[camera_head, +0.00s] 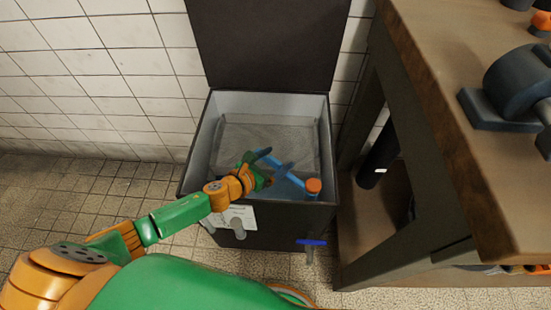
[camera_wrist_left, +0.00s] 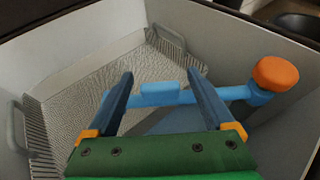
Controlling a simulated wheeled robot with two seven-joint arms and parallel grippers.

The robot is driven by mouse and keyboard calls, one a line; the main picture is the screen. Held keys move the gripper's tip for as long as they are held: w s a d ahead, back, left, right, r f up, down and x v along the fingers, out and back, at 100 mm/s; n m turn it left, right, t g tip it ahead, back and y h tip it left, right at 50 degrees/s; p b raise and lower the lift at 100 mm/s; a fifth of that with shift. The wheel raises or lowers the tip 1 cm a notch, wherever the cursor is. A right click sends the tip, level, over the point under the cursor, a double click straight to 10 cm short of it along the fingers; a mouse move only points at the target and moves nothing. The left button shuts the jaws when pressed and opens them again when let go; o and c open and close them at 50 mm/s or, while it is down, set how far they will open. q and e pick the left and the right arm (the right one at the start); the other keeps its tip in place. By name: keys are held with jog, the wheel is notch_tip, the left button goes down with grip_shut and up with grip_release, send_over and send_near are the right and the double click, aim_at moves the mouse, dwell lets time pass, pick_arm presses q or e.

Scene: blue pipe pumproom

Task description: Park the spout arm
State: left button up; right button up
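The spout arm (camera_head: 290,178) is a bright blue pipe with an orange knob (camera_head: 313,186) at its right end, inside the open dark box (camera_head: 327,150). It also shows in the left wrist view (camera_wrist_left: 160,93), running across the picture, with the orange knob (camera_wrist_left: 276,73) at right. My left gripper (camera_head: 276,160) reaches into the box over the pipe. In the wrist view its two dark blue fingers (camera_wrist_left: 161,75) are spread apart, with part of the pipe visible between them. I cannot tell whether they touch it. My right gripper is not in view.
The box has pale inner walls, a raised lid (camera_head: 267,45) and a mesh basket (camera_head: 285,130) inside. A blue-handled tap (camera_head: 311,243) sticks out of its front. A wooden bench (camera_head: 425,60) with a dark grey machine (camera_head: 515,85) stands close on the right. Tiled floor lies open at left.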

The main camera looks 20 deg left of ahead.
aim_at(276, 160)
pick_arm(q)
notch_tip(276, 160, up, 3)
jog(key=p, duration=0.2)
jog(key=shift+r+p, duration=0.2)
jog(key=shift+p, duration=0.1)
jog(key=s+d+r+p, duration=0.3)
jog(key=s+r+p, duration=0.3)
jog(key=s+r, duration=0.3)
jog(key=s, duration=0.4)
jog(key=shift+s+d+r, duration=0.2)
jog(key=shift+s+r, duration=0.1)
jog(key=shift+s, duration=0.05)
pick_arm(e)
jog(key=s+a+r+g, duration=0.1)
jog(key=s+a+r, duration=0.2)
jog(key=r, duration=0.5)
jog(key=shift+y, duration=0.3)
